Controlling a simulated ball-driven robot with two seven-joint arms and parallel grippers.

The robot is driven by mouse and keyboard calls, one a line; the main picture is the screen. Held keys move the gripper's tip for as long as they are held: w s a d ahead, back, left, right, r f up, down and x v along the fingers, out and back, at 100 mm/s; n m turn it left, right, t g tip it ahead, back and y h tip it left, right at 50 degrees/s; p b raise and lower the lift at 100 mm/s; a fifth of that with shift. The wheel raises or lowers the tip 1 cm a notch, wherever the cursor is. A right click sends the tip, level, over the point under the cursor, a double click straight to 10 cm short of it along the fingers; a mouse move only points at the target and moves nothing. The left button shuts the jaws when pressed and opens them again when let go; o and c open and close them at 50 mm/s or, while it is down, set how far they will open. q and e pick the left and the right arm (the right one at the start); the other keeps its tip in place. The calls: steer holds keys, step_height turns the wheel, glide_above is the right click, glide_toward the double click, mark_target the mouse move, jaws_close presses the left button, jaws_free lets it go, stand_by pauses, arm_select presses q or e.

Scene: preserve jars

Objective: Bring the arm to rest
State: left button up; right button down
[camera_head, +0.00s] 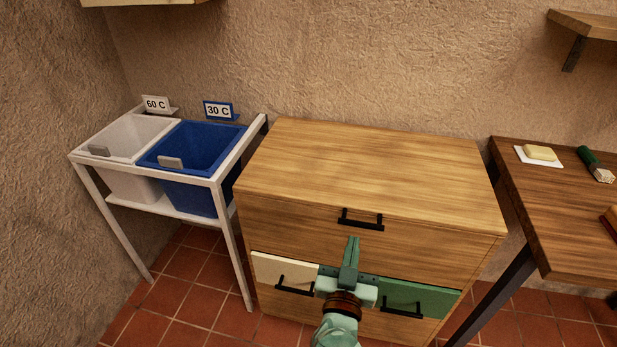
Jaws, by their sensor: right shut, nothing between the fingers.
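My right gripper (351,250) is in front of the wooden drawer cabinet (370,165), pointing up towards its top drawer handle (360,219). Its fingers are together with nothing between them. Its fingertips appear just below the handle in the picture; I cannot tell whether they touch the front. My right arm comes up from the bottom edge. It hides part of the middle of the cabinet front, between the cream drawer (284,270) and the green drawer (430,299). My left gripper is out of view.
A white stand at left holds a white bin (127,138) labelled 60 C and a blue bin (199,146) labelled 30 C. A dark wooden table (565,225) at right bears soap (540,152) and a green brush (590,161). The cabinet top is bare.

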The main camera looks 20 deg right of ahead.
steer(key=a+f+n+t+y, duration=0.2)
steer(key=a+f+n+y, duration=0.55)
steer(key=f+y, duration=0.45)
steer(key=s+f+n+g+y, duration=0.1)
steer(key=s+f+g, duration=0.4)
steer(key=f, duration=0.5)
steer(key=s+f+n+g, duration=0.1)
steer(key=s+f+g, duration=0.2)
steer(key=s+f, duration=0.5)
steer(key=s+d+f+g+h+p, duration=0.1)
steer(key=s+d+f+g, duration=0.2)
steer(key=s+f, duration=0.45)
steer(key=s+d+f+g+h+p, duration=0.1)
steer(key=s+d+f+g, duration=0.35)
steer(key=s, duration=0.55)
steer(key=s+d+f+g, duration=0.1)
steer(key=s+d+g, duration=0.2)
steer(key=s, duration=1.4)
steer(key=shift+n+h, duration=0.35)
steer(key=shift+h, duration=0.05)
